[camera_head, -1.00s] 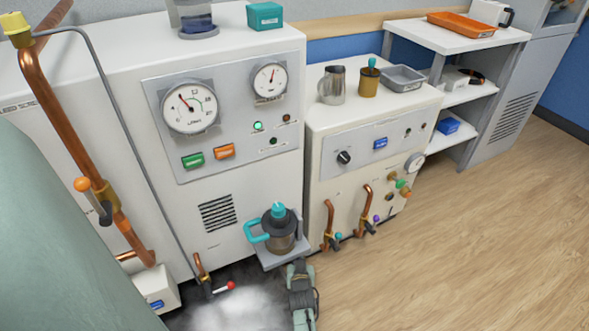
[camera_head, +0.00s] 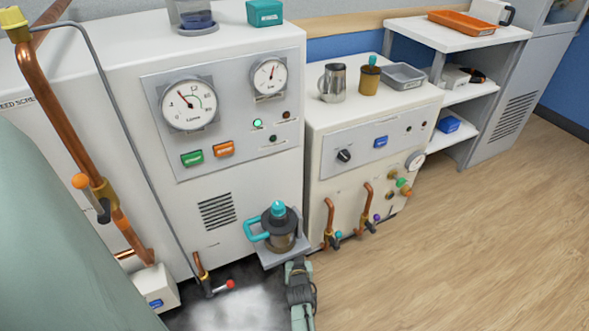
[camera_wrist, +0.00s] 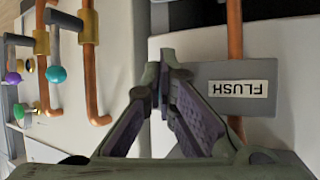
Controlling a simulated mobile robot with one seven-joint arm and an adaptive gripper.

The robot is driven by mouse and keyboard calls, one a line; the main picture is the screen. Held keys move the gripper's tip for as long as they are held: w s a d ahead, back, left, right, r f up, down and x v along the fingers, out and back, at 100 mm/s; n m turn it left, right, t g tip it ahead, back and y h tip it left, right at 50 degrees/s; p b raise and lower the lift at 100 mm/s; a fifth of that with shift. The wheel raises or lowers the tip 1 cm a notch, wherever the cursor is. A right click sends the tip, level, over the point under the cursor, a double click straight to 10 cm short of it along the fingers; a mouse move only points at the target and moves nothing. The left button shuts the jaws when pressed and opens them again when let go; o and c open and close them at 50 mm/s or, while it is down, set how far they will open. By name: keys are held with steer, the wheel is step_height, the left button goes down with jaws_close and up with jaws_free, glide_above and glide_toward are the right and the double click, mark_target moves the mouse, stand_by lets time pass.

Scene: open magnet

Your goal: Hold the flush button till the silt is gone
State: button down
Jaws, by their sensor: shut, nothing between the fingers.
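In the wrist view a grey plate (camera_wrist: 205,75) carries an upside-down white FLUSH label (camera_wrist: 239,89). My gripper (camera_wrist: 163,65) is shut and empty, its fingertips in front of the plate's left edge in the picture. I cannot make out the button itself; the fingers may cover it, and contact cannot be told. In the head view my arm's end (camera_head: 299,285) is low, just below a jug (camera_head: 281,232) with a teal handle and top and a brownish lower part. I cannot identify silt for sure.
Copper pipes (camera_head: 329,217) with small valves stand to the right of my arm. A red-tipped lever (camera_head: 229,284) is to the left, above a pale cloudy patch (camera_head: 235,308) on dark floor. The wooden floor (camera_head: 450,230) at right is clear.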

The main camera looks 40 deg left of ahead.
steer(key=shift+w+a+r+b, duration=0.3)
steer(key=shift+a+b, duration=0.1)
steer(key=shift+a, duration=0.2)
steer(key=shift+s+a, duration=0.2)
steer(key=shift+a, duration=0.1)
stand_by(2.7)
stand_by(1.1)
steer(key=shift+s+d+p, duration=0.2)
steer(key=shift+d+p, duration=0.2)
steer(key=shift+d, duration=0.1)
steer(key=shift+s+d+p, duration=0.2)
steer(key=shift+d+p, duration=0.15)
steer(key=shift+d, duration=0.15)
